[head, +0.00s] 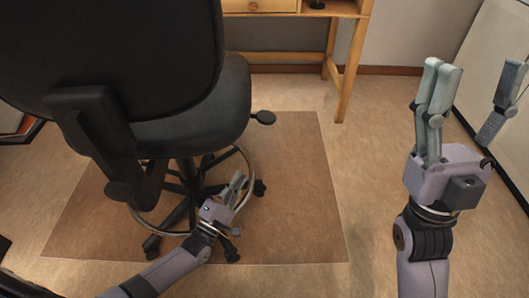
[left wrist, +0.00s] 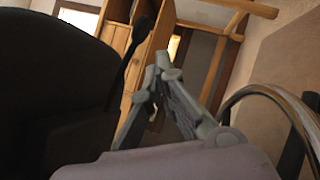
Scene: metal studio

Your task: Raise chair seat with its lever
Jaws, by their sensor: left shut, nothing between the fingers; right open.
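A black office chair (head: 205,105) stands at the left of the head view, its backrest towards me. Its lever (head: 263,117) sticks out to the right from under the seat and ends in a dark paddle. In the left wrist view the lever (left wrist: 141,25) hangs beside the dark seat (left wrist: 60,80). My left gripper (head: 236,180) is shut and empty, low beside the chair's base, below the lever and apart from it. It also shows in the left wrist view (left wrist: 158,80). My right gripper (head: 472,75) is open and empty, raised at the right, far from the chair.
The chair has a metal foot ring (head: 245,160) and a castor base close to my left gripper. It stands on a brown floor mat (head: 300,190). A wooden desk (head: 345,60) stands behind. A white panel (head: 495,50) leans at the right. The floor between is clear.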

